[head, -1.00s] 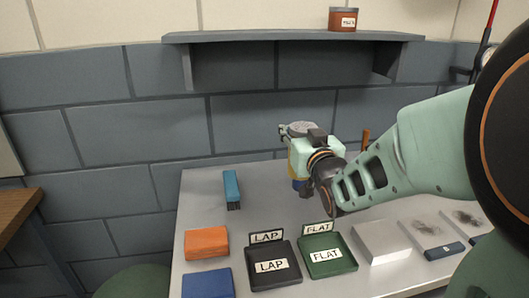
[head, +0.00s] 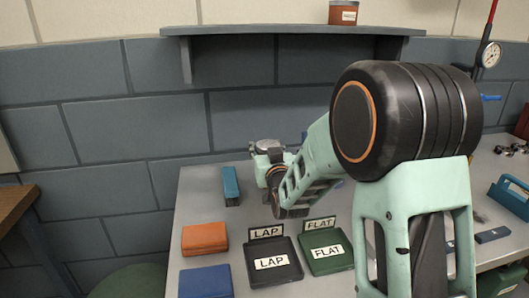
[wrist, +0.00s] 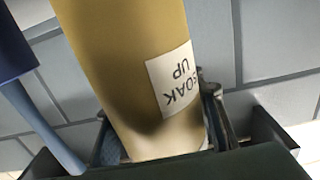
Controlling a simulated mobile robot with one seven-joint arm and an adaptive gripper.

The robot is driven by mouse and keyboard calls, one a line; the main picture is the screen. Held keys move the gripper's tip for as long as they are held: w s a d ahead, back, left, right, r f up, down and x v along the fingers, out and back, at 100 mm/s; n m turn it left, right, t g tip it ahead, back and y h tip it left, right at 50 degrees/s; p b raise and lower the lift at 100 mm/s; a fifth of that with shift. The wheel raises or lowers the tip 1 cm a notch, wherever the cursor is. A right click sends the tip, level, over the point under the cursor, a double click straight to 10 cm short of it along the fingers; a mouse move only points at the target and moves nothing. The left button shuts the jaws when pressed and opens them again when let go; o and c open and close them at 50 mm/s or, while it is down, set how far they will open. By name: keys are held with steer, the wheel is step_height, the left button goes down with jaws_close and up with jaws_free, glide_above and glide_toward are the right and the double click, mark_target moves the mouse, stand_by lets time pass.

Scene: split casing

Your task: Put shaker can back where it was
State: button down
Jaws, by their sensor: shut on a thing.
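The shaker can is a yellow-gold cylinder (wrist: 125,60) with a white label reading "SOAK UP", large in the wrist view. My gripper (wrist: 160,135) is shut on it, with one finger on each side of its lower part in that picture. In the head view my gripper (head: 268,158) is above the back left of the table, right of the teal block (head: 231,185). There the can is mostly hidden by my gripper and arm. I cannot tell whether its base touches anything.
A wall shelf (head: 290,31) holds a small red-brown tin (head: 343,13). A black LAP tray (head: 285,277), a green FLAT tray (head: 340,264), an orange block (head: 204,238) and a blue block (head: 206,281) line the front. A dark blue object (wrist: 15,45) shows beside the can in the wrist view.

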steer(key=shift+d+f, duration=0.1)
steer(key=shift+f, duration=0.6)
steer(key=shift+f+b, duration=0.2)
steer(key=shift+b, duration=0.15)
steer(key=c, duration=1.2)
jaws_free()
steer(key=shift+o, duration=0.2)
steer(key=shift+r, duration=0.1)
steer(key=s, duration=0.2)
steer(key=s+d, duration=0.1)
steer(key=s, duration=0.4)
steer(key=shift+s+d+r, duration=0.1)
steer(key=shift+s+d, duration=0.1)
steer(key=shift+s, duration=0.05)
